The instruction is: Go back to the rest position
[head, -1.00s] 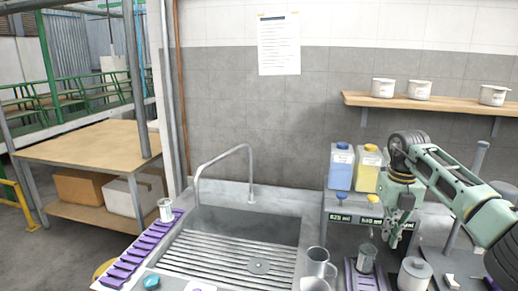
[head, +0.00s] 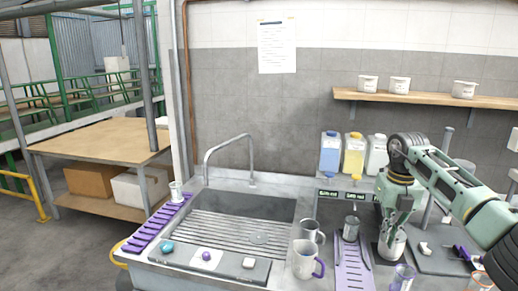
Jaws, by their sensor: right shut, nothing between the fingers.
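My right gripper (head: 387,238) hangs from my green right arm, which comes in from the right. Its fingers point down and are shut and empty. It is over the counter to the right of the sink, in front of a white canister (head: 396,250) that it partly hides. I cannot tell whether it touches the canister. My left gripper is not in view.
A metal sink (head: 215,236) has a curved faucet (head: 230,143). Mugs (head: 304,260) stand right of it, beside a purple rack (head: 353,266). Blue (head: 330,156) and yellow (head: 353,158) dispensers stand behind. A wall shelf (head: 430,98) holds white pots. A wooden table (head: 100,140) is at left.

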